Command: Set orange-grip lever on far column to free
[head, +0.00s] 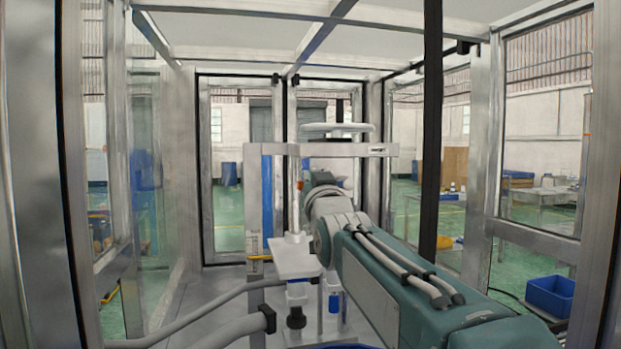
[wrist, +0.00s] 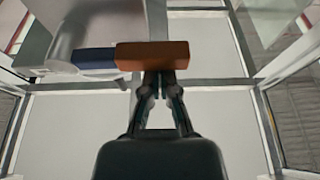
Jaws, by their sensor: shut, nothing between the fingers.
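In the wrist view, a block-shaped orange grip (wrist: 152,55) lies crosswise just past the fingertips, with a dark blue piece (wrist: 94,60) in line at its left end. My gripper (wrist: 160,76) is shut, with its fingertips together at the lower edge of the orange grip. I cannot tell whether they touch it. The grip is not between the fingers.
A metal-framed enclosure surrounds the crimping machine, with a blue-striped near column (head: 267,190) and a light plate (head: 296,258). Grey hoses (head: 215,310) cross the lower left. A pale housing (wrist: 100,25) sits beside the grip.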

